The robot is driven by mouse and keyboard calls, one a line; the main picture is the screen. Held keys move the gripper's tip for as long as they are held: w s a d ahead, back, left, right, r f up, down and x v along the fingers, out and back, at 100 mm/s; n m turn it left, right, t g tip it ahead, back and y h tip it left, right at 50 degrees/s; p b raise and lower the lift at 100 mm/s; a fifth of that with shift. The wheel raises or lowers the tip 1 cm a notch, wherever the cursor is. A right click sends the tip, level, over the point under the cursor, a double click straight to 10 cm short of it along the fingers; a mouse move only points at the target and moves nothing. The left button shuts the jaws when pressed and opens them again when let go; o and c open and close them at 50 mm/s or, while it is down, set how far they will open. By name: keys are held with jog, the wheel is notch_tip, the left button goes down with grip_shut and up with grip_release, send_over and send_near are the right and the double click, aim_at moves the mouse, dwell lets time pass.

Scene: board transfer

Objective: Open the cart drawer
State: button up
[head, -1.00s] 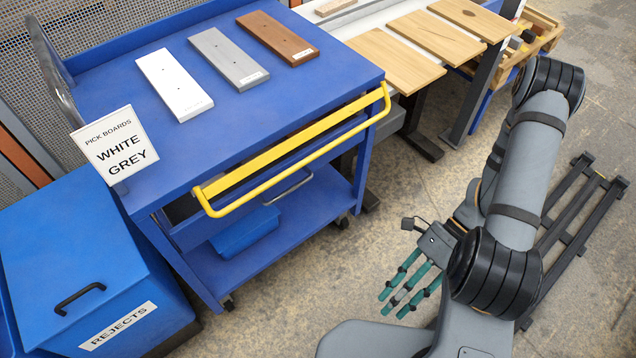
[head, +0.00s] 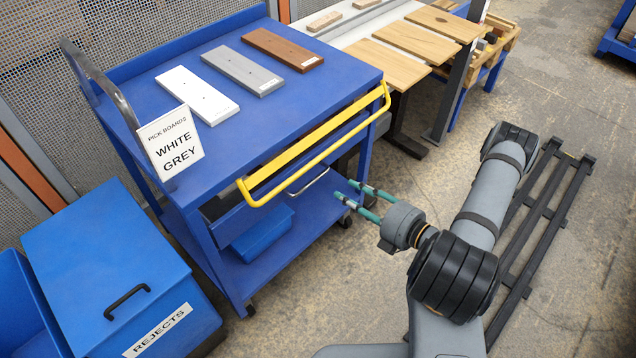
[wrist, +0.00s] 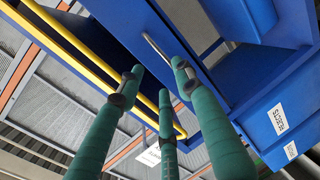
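The blue cart (head: 330,85) has a yellow push bar (head: 320,150) along its near edge. Below the bar is the blue drawer front (head: 255,209) with a thin silver handle (head: 308,182); the drawer looks shut. My gripper (head: 344,190) has green fingers, spread open and empty, to the right of the drawer handle. In the wrist view, my gripper (wrist: 158,85) points toward the drawer handle (wrist: 157,46), which lies past the fingertips, close to the right finger's tip. Contact cannot be told. The yellow bar (wrist: 78,45) runs to the left.
White (head: 197,94), grey (head: 242,70) and brown (head: 283,48) boards lie on the cart top behind a sign (head: 171,142). A blue rejects bin (head: 105,265) stands at left. A blue tray (head: 262,236) sits on the lower shelf. A black rack (head: 540,220) lies at right.

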aim_at(316, 178)
jog(key=x, duration=1)
jog(key=shift+s+a+b, duration=0.1)
jog(key=shift+a+b, duration=0.2)
jog(key=shift+b, duration=0.1)
jog(key=shift+c, duration=1.2)
grip_shut()
